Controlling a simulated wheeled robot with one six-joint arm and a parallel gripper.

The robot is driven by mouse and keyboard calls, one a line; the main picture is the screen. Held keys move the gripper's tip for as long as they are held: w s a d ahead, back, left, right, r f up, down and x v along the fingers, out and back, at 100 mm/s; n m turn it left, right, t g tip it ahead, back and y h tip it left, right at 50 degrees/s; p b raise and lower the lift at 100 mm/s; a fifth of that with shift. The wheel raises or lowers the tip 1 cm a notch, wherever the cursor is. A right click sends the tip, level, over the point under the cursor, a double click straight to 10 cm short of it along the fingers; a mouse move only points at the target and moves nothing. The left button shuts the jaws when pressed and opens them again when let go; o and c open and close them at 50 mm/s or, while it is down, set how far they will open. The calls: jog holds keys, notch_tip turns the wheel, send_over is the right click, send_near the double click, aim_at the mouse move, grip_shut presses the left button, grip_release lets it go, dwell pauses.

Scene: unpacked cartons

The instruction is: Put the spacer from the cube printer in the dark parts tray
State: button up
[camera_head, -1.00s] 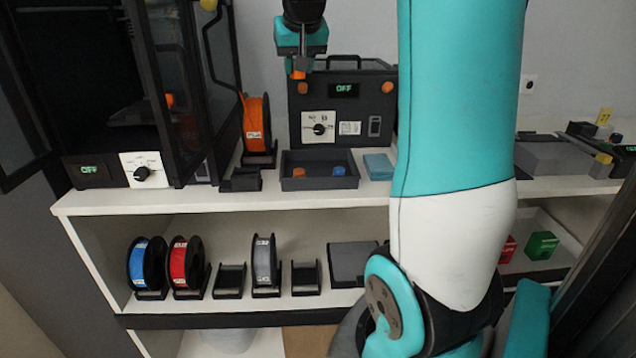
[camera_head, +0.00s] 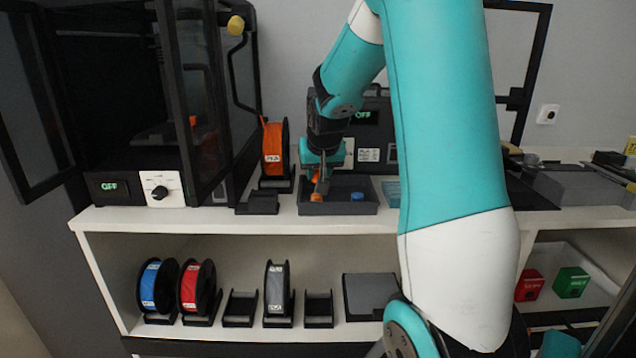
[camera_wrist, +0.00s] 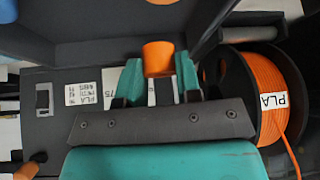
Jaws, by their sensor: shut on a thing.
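My gripper (camera_head: 318,184) points down over the left part of the dark parts tray (camera_head: 345,209). It is shut on a small orange cylindrical spacer (camera_wrist: 158,57), which shows between the teal fingertips in the wrist view. An orange piece (camera_head: 316,198) and a blue piece (camera_head: 357,197) show in the tray. I cannot tell whether the held spacer touches the tray floor or the piece below it. The black enclosed printer (camera_head: 110,90) stands at the left with its glass door open and its display reading OFF.
An orange filament spool (camera_head: 273,150) and a small black holder (camera_head: 262,202) stand just left of the tray. A dark box with an OFF display (camera_head: 368,118) stands behind it. A light-blue slab (camera_head: 391,190) lies to its right. The lower shelf holds more spools.

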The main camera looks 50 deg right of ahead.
jog(key=shift+f, duration=1.35)
jog(key=shift+f, duration=0.1)
jog(key=shift+f+b, duration=0.15)
jog(key=shift+b, duration=0.15)
jog(key=o, duration=0.7)
jog(key=shift+c, duration=0.2)
